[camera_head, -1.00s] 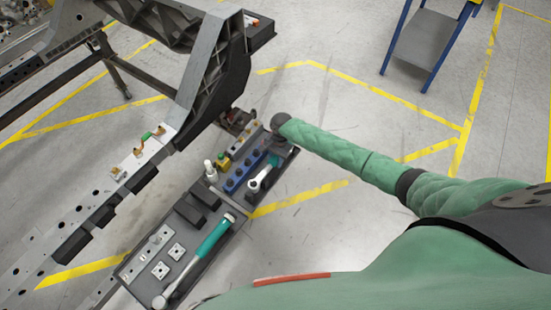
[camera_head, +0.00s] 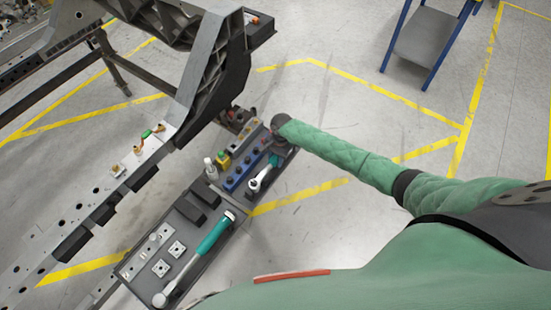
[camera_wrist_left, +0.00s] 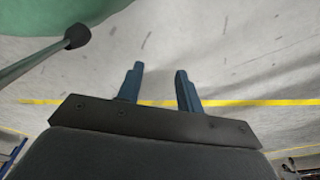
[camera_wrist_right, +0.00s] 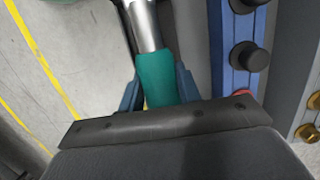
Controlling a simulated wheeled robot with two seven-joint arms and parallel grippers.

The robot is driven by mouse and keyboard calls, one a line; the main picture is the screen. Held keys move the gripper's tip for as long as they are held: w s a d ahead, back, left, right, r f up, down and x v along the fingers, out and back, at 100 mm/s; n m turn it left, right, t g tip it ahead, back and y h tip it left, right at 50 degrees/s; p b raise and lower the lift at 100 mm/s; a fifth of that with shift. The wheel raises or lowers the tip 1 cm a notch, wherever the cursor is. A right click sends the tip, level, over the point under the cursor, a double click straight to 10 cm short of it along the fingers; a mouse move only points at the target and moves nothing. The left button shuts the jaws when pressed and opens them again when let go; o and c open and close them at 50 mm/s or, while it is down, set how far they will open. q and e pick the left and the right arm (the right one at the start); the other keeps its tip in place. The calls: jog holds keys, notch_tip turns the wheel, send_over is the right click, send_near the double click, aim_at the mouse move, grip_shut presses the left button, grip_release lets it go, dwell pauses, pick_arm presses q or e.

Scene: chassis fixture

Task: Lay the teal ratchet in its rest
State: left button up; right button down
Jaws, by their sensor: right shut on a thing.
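The ratchet (camera_head: 262,177), with a silver head and teal handle, is at the dark tray's right end, beside the blue rail. My right gripper (camera_head: 278,150) is over its handle end. In the right wrist view the gripper (camera_wrist_right: 157,85) is shut on the teal handle (camera_wrist_right: 157,82), and the metal shaft runs away from it. I cannot tell whether the ratchet touches the tray floor, and no separate rest shows clearly. My left gripper (camera_wrist_left: 160,85) is open and empty over bare floor in the left wrist view, and it is out of the head view.
The blue rail (camera_wrist_right: 230,55) with black knobs runs close beside the handle. A chassis frame (camera_head: 215,75) stands behind left.

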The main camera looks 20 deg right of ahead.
jog(key=c, duration=0.9)
grip_release()
jog(key=shift+f, duration=0.1)
